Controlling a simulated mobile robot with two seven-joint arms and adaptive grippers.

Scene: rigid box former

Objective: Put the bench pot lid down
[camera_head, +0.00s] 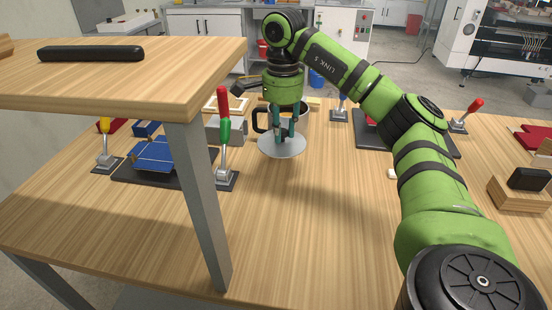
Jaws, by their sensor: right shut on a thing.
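My right gripper (284,136) reaches down over the middle of the wooden bench, fingers pointing down. It is shut on the bench pot lid (268,147), a round pale grey disc at the fingertips. The knob or grip of the lid is hidden between the fingers. Just behind the lid stands a grey pot (302,116) with a black handle on its left, partly covered by the gripper. I cannot tell whether the lid touches the bench or hangs a little above it. My left gripper is not in view.
A fixture with a blue box blank (155,155) and toggle clamps stands left of the lid; its red-green clamp handle (223,115) is close. A raised wooden shelf (130,85) and its grey leg (201,200) block the left. Bench in front of the lid is clear.

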